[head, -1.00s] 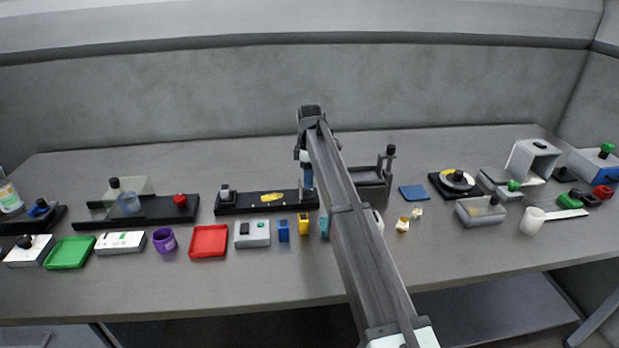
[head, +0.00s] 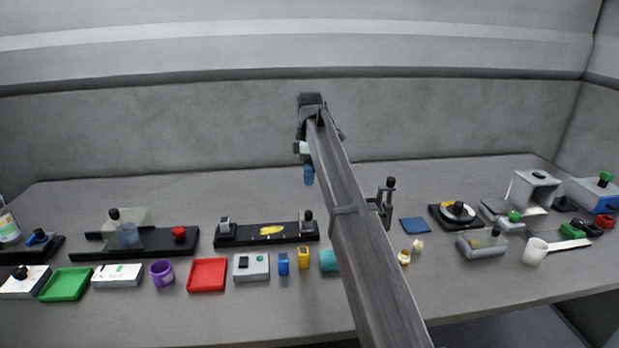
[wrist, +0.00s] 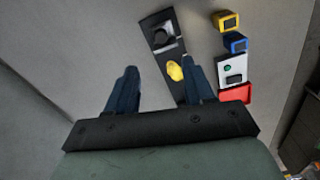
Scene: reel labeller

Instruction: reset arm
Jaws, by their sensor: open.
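My gripper (wrist: 158,85) is open in the wrist view, with two dark blue fingers apart and nothing between them. It hangs above the grey table (head: 160,193). In the head view my arm hides most of the gripper, and only a blue finger (head: 308,175) shows beyond the black reel fixture. That long black fixture (head: 245,236) carries a yellow piece (head: 271,230) and two end posts. In the wrist view the yellow piece (wrist: 174,71) lies beside the right finger, which covers part of the fixture.
In front of the fixture stand a red tray (head: 207,274), a grey button box (head: 251,267), a blue block (head: 283,264) and a yellow block (head: 304,258). A purple cup (head: 162,273) is to their left. A turntable (head: 457,212) stands at right. The table's back strip is clear.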

